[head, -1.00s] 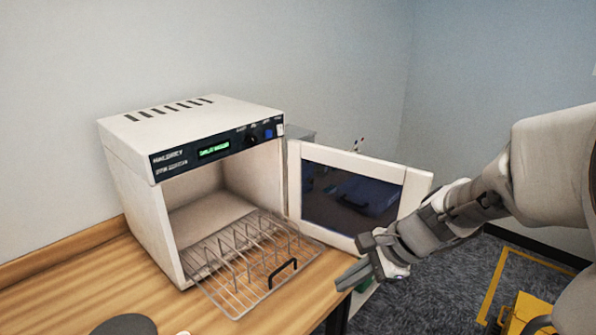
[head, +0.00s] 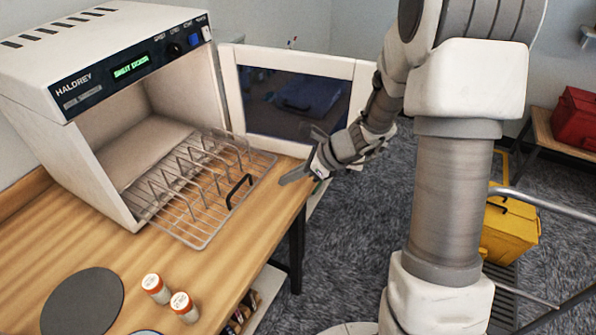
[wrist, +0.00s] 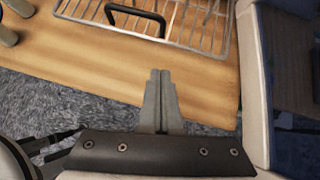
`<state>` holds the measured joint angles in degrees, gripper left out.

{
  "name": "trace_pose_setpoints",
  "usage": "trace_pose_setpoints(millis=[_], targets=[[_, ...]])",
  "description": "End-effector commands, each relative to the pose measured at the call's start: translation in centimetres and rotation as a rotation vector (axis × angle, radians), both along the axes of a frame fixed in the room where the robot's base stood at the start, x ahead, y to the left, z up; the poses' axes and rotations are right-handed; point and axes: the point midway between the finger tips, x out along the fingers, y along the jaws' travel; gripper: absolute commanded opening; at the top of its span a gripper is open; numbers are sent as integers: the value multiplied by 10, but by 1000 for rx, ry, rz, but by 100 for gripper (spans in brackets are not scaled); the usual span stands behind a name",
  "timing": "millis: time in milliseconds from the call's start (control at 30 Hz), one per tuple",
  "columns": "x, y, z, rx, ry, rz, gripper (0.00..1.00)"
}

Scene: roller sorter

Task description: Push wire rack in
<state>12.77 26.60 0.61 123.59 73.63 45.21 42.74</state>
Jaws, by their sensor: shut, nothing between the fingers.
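The wire rack (head: 190,222) sticks out of the open front of a white box-shaped machine (head: 105,185), its outer part over the wooden table. It has several upright wire dividers and a black handle (head: 240,191) at its front. In the wrist view the rack (wrist: 205,28) and its handle (wrist: 135,18) lie at the top. My gripper (head: 283,182) is shut and empty, to the right of the handle and apart from it, near the table's right edge. It also shows in the wrist view (wrist: 160,74), pointing toward the rack. The rack's rear part is inside the machine.
The machine's door (head: 290,100) stands open on the right, close behind my gripper. Two small capped bottles (head: 156,288) and a dark round disc (head: 83,303) are on the table front. A yellow box (head: 508,228) and a red box (head: 578,118) stand at the right.

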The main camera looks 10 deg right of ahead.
Motion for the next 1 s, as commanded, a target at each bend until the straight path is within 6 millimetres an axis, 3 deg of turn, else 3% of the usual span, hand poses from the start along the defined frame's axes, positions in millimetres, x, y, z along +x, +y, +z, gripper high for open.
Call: trace_pose_setpoints(millis=[167, 400, 1000], targets=[[12, 25, -30, 0, 2, 3, 0], [27, 53, -27, -1, -1, 3, 0], [33, 64, -27, -1, -2, 2, 0]])
